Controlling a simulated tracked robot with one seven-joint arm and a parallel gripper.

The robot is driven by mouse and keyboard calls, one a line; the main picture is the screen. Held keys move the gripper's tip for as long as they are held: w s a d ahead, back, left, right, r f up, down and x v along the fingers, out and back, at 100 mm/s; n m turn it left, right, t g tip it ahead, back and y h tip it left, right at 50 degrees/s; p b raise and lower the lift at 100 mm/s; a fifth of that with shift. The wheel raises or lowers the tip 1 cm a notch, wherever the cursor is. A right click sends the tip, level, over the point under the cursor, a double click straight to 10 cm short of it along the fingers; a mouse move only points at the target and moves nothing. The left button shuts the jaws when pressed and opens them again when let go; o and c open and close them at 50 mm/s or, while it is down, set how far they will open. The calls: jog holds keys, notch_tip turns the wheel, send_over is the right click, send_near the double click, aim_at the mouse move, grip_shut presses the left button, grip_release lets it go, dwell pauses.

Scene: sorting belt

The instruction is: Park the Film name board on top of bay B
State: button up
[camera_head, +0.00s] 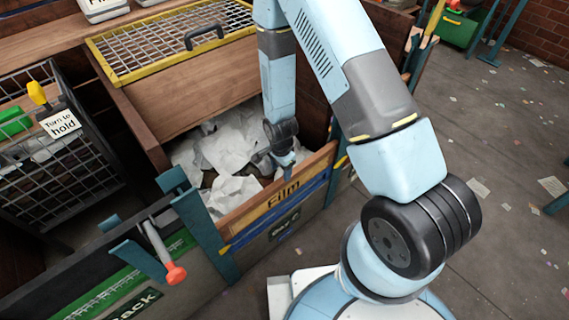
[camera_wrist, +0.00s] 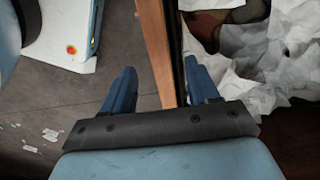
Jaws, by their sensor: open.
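The Film name board (camera_head: 258,207) is a wooden board lettered "Film", standing upright across the front of a bay of crumpled white sheets. In the wrist view its wooden edge (camera_wrist: 153,45) runs between the two blue fingers. My gripper (camera_head: 285,158) is over the board's top edge, open, with one finger on the paper side and one on the outer side. The wrist view shows my gripper (camera_wrist: 160,72) with gaps beside the board. Which bay is B cannot be read.
Crumpled paper (camera_head: 230,150) fills the bay behind the board. A yellow-edged mesh lid (camera_head: 170,42) covers the back. A wire cage (camera_head: 60,175) with a "Turn to hold" tag stands left. Blue posts (camera_head: 205,232) flank the board. Open floor lies right.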

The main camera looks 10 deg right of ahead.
aim_at(281, 184)
notch_tip(281, 184, down, 10)
jog(key=shift+f, duration=0.1)
dwell(0.4)
jog(key=shift+c, duration=0.4)
grip_shut()
dwell(1.0)
jog(key=shift+c, duration=2.3)
grip_release()
grip_shut()
